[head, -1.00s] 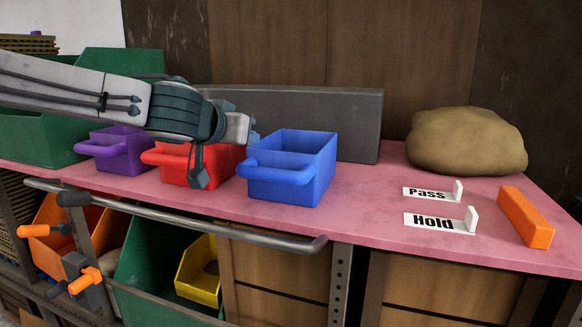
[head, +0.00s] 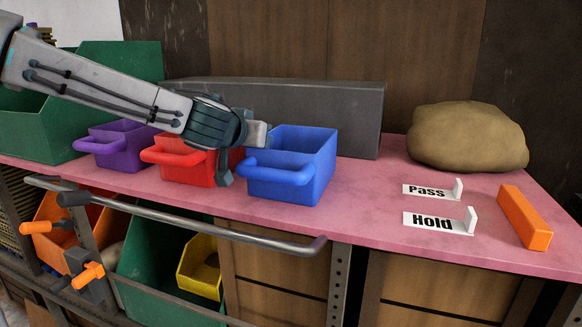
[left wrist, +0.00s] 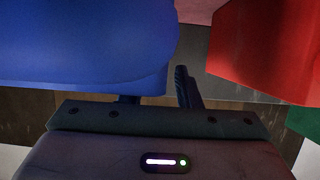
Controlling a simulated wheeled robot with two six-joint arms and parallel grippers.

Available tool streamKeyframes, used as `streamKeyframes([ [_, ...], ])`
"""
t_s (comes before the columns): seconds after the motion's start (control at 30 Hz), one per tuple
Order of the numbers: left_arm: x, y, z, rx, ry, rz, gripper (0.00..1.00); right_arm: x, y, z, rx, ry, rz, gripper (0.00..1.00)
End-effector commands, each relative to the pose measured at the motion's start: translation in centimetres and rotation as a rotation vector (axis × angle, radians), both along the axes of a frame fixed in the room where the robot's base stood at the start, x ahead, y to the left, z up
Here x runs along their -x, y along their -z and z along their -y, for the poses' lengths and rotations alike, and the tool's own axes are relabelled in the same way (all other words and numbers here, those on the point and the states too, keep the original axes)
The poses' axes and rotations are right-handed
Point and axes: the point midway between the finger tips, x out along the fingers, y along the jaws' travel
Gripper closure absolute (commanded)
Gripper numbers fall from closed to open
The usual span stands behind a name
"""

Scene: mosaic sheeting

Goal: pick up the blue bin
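The blue bin (head: 318,165) stands upright on the pink bench top, its rounded handle (head: 280,174) facing front left. In the left wrist view the blue bin (left wrist: 85,40) fills the upper left, very close. My left gripper (head: 244,158) is at the bin's left side, between it and the red bin (head: 185,170). Its fingers look apart, one pointing down left of the handle and the other near the bin's back left rim. In the left wrist view one finger shows and the other is mostly hidden behind the blue. I cannot tell whether they touch the bin. My right gripper is not in view.
The red bin is close on the left, with a purple bin (head: 118,148) beyond it. A long grey block (head: 350,115) stands behind. A brown sack (head: 468,138), Pass and Hold signs and an orange bar (head: 525,217) lie right. A metal rail (head: 200,225) runs along the front.

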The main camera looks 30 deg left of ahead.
Motion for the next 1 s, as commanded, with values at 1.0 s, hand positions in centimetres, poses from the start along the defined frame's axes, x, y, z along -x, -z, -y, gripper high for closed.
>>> streamKeyframes([
  [1.0,0.05,0.12,0.05,0.001,0.001,-0.003,1.0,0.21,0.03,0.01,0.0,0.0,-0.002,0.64],
])
